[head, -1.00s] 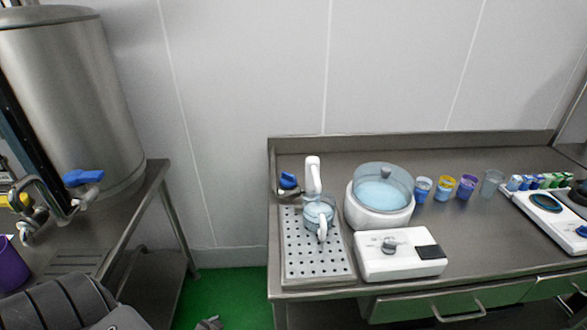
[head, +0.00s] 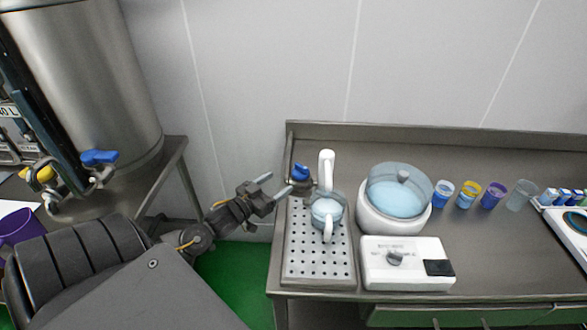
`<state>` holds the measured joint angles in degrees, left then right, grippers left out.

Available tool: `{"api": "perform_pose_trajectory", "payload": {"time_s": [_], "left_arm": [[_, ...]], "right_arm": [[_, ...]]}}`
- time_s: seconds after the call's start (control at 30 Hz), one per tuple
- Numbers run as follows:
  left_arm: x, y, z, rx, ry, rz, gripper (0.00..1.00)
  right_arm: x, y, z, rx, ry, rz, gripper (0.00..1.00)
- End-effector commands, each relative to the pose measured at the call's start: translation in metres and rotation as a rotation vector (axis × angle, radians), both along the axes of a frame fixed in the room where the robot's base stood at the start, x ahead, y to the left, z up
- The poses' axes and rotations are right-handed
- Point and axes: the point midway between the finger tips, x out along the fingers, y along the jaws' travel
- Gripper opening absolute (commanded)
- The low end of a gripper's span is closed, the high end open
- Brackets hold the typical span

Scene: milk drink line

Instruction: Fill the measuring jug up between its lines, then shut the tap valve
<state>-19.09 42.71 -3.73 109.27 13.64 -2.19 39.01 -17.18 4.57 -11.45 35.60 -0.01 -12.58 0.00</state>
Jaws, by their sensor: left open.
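The clear measuring jug (head: 327,214) stands on the perforated drip tray (head: 320,265), with pale blue liquid in it. Its lines are too small to read. A white spout or tap column (head: 326,170) rises at the jug's back. A blue valve handle (head: 301,173) sits just left of it, at the back of the tray. My left gripper (head: 279,184) is open and empty, its fingertips close to the left of the blue handle. I cannot tell whether they touch it. My right gripper is not in view.
A white-based tub with a clear lid (head: 394,198) and a white control box (head: 407,263) stand right of the tray. Several cups (head: 468,195) line the counter farther right. A steel tank (head: 85,80) with a blue-handled tap (head: 99,158) stands at left beside a purple container (head: 18,228).

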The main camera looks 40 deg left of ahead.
Motion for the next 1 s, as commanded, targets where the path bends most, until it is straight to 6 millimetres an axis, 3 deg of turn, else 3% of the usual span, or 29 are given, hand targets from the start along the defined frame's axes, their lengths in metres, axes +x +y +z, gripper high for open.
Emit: {"api": "perform_pose_trajectory", "payload": {"time_s": [0.1,0.5,0.93,1.0], "left_arm": [[0.022,0.0,0.004,0.0,-0.003,0.003,0.68],[0.079,-0.003,0.001,0.0,0.0,0.004,0.68],[0.087,-0.003,0.0,0.001,0.001,0.005,0.68],[0.087,-0.003,0.0,0.001,0.001,0.005,0.59]], "right_arm": [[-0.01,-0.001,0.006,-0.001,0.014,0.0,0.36],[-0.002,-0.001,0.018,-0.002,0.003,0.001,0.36],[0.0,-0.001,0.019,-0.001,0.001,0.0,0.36],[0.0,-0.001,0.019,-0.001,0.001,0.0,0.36]]}}
